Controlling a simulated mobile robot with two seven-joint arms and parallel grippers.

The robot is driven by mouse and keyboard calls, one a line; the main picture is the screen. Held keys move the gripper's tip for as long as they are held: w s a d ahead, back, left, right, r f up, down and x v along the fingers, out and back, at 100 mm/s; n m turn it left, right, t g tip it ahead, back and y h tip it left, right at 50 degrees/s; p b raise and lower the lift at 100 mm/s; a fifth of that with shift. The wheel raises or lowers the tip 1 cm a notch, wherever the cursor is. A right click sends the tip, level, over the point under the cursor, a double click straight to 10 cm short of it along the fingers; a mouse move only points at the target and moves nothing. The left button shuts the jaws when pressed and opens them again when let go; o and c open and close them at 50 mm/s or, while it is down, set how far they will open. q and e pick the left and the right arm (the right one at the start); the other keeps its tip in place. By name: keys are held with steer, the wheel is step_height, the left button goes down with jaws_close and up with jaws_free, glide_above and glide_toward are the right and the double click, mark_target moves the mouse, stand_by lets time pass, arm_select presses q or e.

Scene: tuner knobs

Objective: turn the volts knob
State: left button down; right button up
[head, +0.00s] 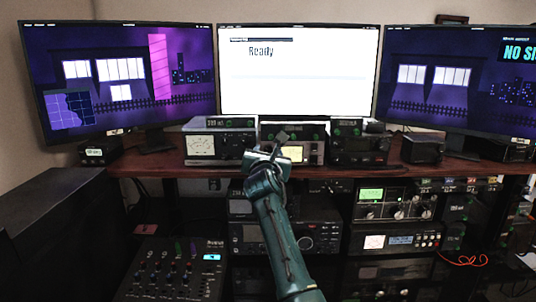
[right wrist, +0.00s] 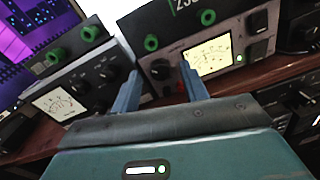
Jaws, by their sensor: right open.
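A middle meter unit (head: 309,152) with a lit cream dial stands on the desk below the centre monitor. In the right wrist view its face shows the dial (right wrist: 209,54), a dark knob (right wrist: 160,69) left of the dial, and another dark knob (right wrist: 258,20) at the right. No label reading volts is legible, so I cannot tell which knob it names. My right gripper (head: 268,153) is in front of this unit and hides its left part in the head view. Its fingers (right wrist: 161,76) are open, with the left dark knob seen between their tips; contact cannot be told. My left gripper is not in view.
A similar meter unit (head: 219,145) stands close on the left, and a dark unit (head: 358,147) on the right. Three monitors stand behind. The desk edge (head: 385,171) runs below the units, with racked radios (head: 394,203) underneath. A mixer (head: 172,268) is at lower left.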

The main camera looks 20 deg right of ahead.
steer(key=shift+c, duration=0.5)
jaws_close()
